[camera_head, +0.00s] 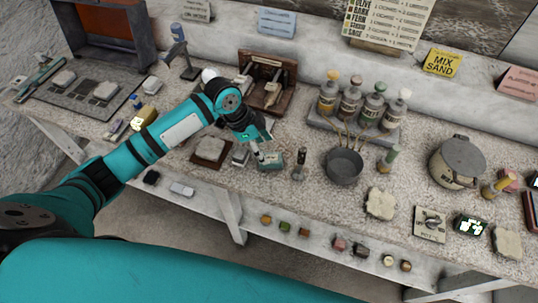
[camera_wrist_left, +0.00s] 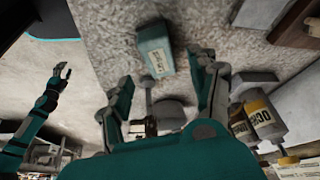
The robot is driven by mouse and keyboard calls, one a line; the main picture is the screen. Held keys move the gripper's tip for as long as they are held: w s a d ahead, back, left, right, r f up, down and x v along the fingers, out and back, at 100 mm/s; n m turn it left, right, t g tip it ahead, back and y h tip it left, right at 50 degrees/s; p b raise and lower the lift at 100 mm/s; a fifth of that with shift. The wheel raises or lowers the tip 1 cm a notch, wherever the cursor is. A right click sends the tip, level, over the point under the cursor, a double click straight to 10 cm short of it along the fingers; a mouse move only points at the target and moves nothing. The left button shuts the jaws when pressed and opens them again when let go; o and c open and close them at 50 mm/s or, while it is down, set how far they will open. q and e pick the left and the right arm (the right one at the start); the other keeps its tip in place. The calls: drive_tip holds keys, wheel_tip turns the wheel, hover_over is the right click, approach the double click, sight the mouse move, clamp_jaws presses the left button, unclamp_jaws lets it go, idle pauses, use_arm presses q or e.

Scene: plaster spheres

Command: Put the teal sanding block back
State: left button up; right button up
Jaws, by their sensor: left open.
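The teal sanding block (camera_head: 270,161) lies on the speckled bench top near its front edge. It also shows in the left wrist view (camera_wrist_left: 154,48), with a pale printed label on one face. My left gripper (camera_head: 258,150) is above and beside the block in the head view. In the left wrist view my left gripper (camera_wrist_left: 166,92) has its fingers spread apart, with the block beyond the fingertips and nothing held between them. My right gripper (camera_wrist_left: 62,73) shows small at the left of the wrist view; its opening is too small to judge.
A grey block (camera_head: 241,155) and a square board (camera_head: 210,150) lie left of the teal block. A dark-handled tool (camera_head: 299,162) and a grey pot (camera_head: 344,166) stand to its right. Behind are a wooden rack (camera_head: 267,82) and several bottles (camera_head: 350,101).

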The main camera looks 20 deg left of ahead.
use_arm(q)
drive_tip(key=v, duration=0.6)
drive_tip(key=shift+b, duration=0.3)
drive_tip(key=shift+r, duration=0.15)
